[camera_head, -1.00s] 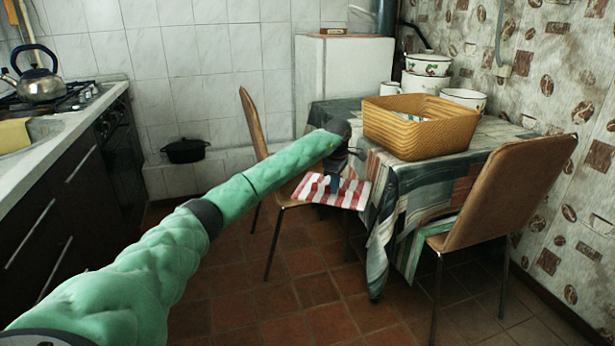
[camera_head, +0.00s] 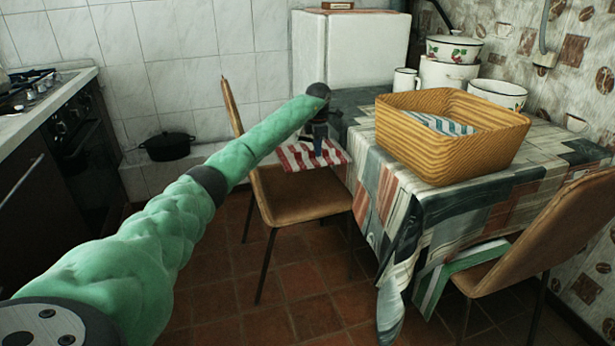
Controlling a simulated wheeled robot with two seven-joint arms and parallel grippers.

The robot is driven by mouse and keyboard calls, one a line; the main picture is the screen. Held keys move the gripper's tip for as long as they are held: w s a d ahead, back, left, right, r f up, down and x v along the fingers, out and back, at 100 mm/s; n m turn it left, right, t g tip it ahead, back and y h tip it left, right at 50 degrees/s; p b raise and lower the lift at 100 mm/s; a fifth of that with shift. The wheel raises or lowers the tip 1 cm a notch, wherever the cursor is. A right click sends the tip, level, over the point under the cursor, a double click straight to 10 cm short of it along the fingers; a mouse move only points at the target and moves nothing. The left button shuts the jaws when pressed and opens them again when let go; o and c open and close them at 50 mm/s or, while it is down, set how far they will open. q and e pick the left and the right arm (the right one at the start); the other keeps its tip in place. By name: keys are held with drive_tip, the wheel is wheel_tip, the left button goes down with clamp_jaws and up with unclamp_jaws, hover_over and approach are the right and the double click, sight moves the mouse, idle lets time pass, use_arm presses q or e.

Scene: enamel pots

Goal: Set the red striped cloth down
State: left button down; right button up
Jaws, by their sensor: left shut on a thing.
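The red striped cloth (camera_head: 297,158), red and white, is held flat above the rear part of a brown chair (camera_head: 300,197), left of the table. My left gripper (camera_head: 318,150) is shut on the cloth from above, its fingertips small and partly hidden against the cloth. I cannot tell whether the cloth touches the chair. My right gripper is not in view.
A wicker basket (camera_head: 440,165) with a blue striped cloth (camera_head: 437,123) inside stands on the table's patterned tablecloth (camera_head: 480,205). Enamel pots (camera_head: 452,49) stand behind it. Another chair (camera_head: 545,245) with a green striped cloth (camera_head: 455,268) is at right. The tiled floor at centre is clear.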

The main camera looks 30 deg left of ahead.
use_arm(q)
wheel_tip(320, 180, down, 18)
drive_tip(key=b, duration=0.2)
drive_tip(key=shift+w+a+r+b, duration=0.1)
drive_tip(key=shift+w+b, duration=0.05)
drive_tip(key=shift+b, duration=0.25)
drive_tip(key=shift+r, duration=0.1)
drive_tip(key=c, duration=1.5)
unclamp_jaws()
wheel_tip(320, 180, up, 12)
drive_tip(key=shift+p, duration=1)
